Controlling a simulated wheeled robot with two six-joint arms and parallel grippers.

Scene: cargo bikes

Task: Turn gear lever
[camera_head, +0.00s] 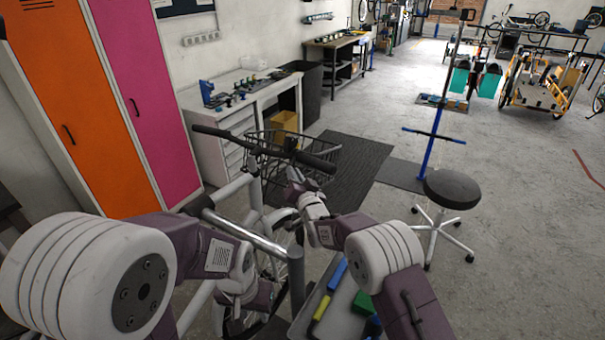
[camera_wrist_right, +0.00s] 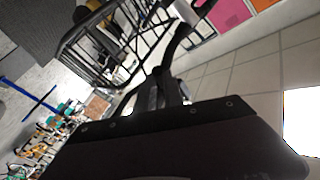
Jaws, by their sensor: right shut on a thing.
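A bicycle handlebar (camera_head: 237,143) with dark grips and a stem shows in the head view, above a white frame; it also shows in the right wrist view (camera_wrist_right: 178,43). My right gripper (camera_head: 294,178) is at the handlebar, just below the right grip (camera_head: 316,162). In the right wrist view my right gripper (camera_wrist_right: 160,92) is shut on a small dark part by the bar, which seems to be the gear lever; the fingers mostly hide it. My left gripper (camera_head: 240,322) is low beside the white frame, its fingertips not clear.
A black wire basket (camera_head: 325,158) is mounted in front of the handlebar. A tray (camera_head: 340,308) with coloured tools is at the bottom, below my right arm. A round stool (camera_head: 452,188) and a blue stand (camera_head: 432,145) are to the right. Lockers (camera_head: 85,120) stand left.

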